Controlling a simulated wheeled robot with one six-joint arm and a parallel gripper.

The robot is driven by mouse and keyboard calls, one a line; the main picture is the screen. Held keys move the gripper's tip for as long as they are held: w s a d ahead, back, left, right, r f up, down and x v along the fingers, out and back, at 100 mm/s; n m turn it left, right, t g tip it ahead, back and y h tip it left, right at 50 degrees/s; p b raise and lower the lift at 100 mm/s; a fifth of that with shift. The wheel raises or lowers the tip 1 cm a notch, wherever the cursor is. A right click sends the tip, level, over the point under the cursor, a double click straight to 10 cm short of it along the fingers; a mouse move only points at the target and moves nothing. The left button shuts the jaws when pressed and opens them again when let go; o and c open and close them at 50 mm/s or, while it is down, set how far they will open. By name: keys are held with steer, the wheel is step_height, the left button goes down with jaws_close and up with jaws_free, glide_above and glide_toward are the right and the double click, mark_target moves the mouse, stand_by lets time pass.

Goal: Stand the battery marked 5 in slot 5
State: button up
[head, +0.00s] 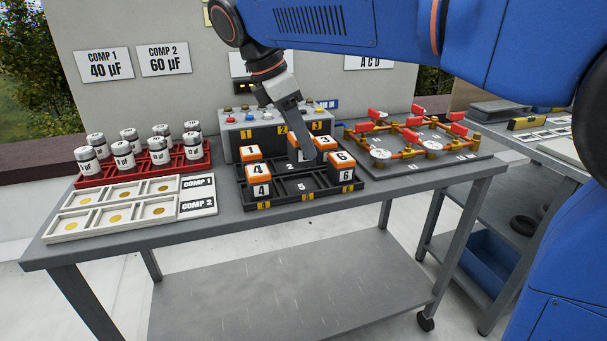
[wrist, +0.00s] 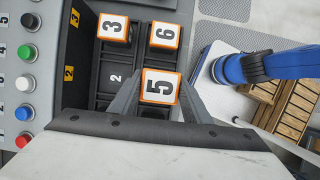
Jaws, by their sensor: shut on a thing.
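The battery marked 5 (wrist: 160,87) has an orange-rimmed white top and shows between the two fingers of my gripper (wrist: 158,90) in the wrist view. My gripper is shut on it. In the head view my gripper (head: 309,150) reaches down over the middle of the black battery tray (head: 312,208), and the held battery is mostly hidden there. Slot 5 (head: 301,186), in the front middle of the tray, shows its number on a bare floor. The battery appears above or just behind it; its exact height is unclear.
Batteries marked 1 (head: 252,152), 3 (head: 326,143), 4 (head: 260,172) and 6 (head: 342,160) stand around the middle column. Slot 2 (wrist: 115,78) looks empty. A grey button box (head: 240,135) stands right behind the tray. A red capacitor rack (head: 180,164) is left; a valve board (head: 420,150) is right.

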mark_target(302, 165)
steer(key=shift+f, duration=3.15)
steer(key=o, duration=1.3)
steer(key=shift+f, duration=0.15)
